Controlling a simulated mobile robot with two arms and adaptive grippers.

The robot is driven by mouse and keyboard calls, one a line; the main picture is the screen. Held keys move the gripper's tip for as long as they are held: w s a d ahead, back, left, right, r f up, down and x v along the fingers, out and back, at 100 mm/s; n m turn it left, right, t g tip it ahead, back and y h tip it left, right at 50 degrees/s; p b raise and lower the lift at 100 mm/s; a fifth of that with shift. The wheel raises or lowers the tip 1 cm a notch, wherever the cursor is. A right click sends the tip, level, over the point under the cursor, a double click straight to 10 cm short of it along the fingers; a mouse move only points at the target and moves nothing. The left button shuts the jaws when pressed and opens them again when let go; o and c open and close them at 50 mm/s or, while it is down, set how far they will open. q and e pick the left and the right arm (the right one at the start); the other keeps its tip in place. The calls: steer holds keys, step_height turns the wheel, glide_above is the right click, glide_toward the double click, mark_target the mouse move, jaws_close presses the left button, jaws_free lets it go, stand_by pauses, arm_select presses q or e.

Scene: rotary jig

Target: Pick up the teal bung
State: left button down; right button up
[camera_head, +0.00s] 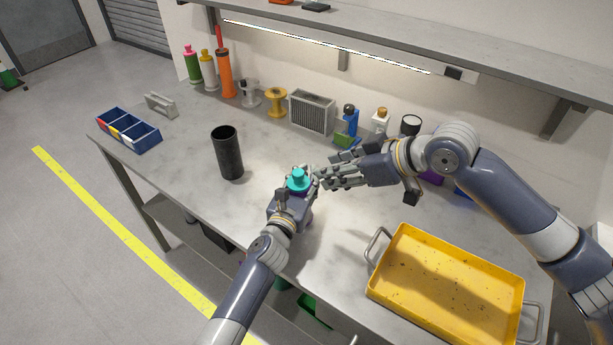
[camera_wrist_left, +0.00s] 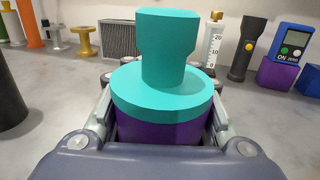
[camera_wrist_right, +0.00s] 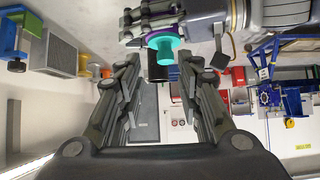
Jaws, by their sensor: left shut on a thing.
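The teal bung (camera_head: 298,180) has a wide round flange and a narrower knob on top. In the left wrist view the bung (camera_wrist_left: 165,85) sits upright on a purple round body (camera_wrist_left: 163,131). My left gripper (camera_head: 296,190) is shut around that purple body, below the flange. My right gripper (camera_head: 322,178) is open and empty, its fingers pointing at the bung from the right. In the right wrist view the bung (camera_wrist_right: 163,45) shows just beyond the gap between the spread fingertips (camera_wrist_right: 160,64). The lower part of the purple body is mostly hidden by my left gripper.
A black cylinder (camera_head: 229,153) stands left of my left gripper. A yellow tray (camera_head: 452,318) with handles lies at the front right. A blue divided bin (camera_head: 128,143) is at the far left. Bottles, spools and a grey vented box (camera_head: 312,112) line the back below a shelf (camera_head: 430,40).

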stand_by(0.4)
steer(key=shift+o, duration=1.4)
steer(key=n+t+y, duration=0.5)
steer(key=n+y, duration=0.1)
steer(key=n, duration=3)
glide_toward(303, 176)
steer(key=x, duration=1.1)
steer(key=shift+w+a, duration=0.15)
steer(key=shift+a, duration=0.05)
